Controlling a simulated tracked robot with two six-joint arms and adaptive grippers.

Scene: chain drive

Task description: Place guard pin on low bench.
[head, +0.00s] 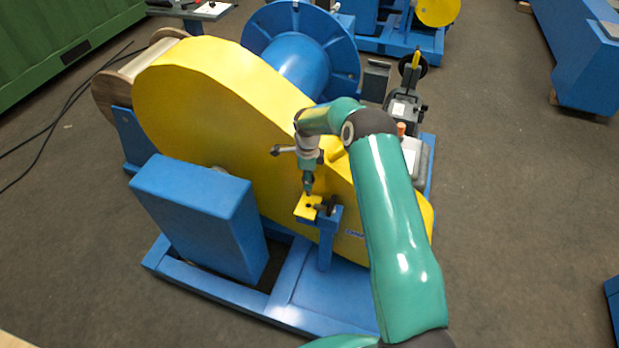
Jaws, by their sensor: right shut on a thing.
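My right gripper (309,187) points down at a small yellow tab (304,211) on the blue post (326,245) in front of the yellow chain guard (210,95). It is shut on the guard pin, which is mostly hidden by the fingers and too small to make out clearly. I cannot tell whether the pin is still in the tab. A dark knob sits just right of the tab. My left gripper is not in view. I cannot identify the low bench; only a pale edge (14,341) shows at the lower left corner.
A blue box (195,200) stands left of the post on the blue base frame (205,287). A blue spool (305,60) is behind the guard. A grey unit (404,108) stands right of it. Grey floor (530,190) is clear at right; black cables (65,110) lie at left.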

